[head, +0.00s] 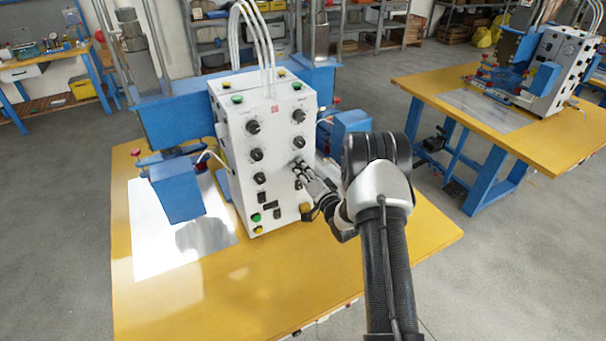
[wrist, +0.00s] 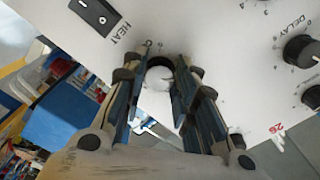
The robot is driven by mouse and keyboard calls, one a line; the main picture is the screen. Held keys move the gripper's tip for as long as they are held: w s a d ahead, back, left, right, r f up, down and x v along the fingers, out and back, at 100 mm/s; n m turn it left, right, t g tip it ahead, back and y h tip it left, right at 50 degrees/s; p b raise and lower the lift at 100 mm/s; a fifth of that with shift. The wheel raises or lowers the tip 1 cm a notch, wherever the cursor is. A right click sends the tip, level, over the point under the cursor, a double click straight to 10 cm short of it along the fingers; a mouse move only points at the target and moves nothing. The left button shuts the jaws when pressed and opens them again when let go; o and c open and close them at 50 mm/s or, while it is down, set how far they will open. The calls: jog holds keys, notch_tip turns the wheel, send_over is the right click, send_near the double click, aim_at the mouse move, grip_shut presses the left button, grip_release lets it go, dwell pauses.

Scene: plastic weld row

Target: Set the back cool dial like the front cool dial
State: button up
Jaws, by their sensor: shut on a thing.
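A white control box (head: 240,160) stands on the yellow table with two columns of black dials. My gripper (head: 298,167) reaches in from the right to the third dial down in the right column. In the wrist view its fingers (wrist: 158,85) are closed around a dial (wrist: 159,66) whose partly covered label begins with C. The dial's pointer and most of its scale are hidden. The third dial in the left column (head: 260,178) stands free and is probably its front counterpart; its setting is too small to read.
In the wrist view a HEAT switch (wrist: 95,15) lies left of the held dial and a DELAY dial (wrist: 301,49) lies right. Blue press heads (head: 178,188) flank the box. A second yellow table (head: 545,140) stands at the right.

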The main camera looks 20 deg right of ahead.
jog(key=shift+m+b, duration=0.35)
jog(key=shift+m, duration=1.25)
jog(key=o, duration=1)
jog(key=shift+o, duration=0.2)
jog(key=s, duration=1.2)
jog(key=shift+d, duration=0.15)
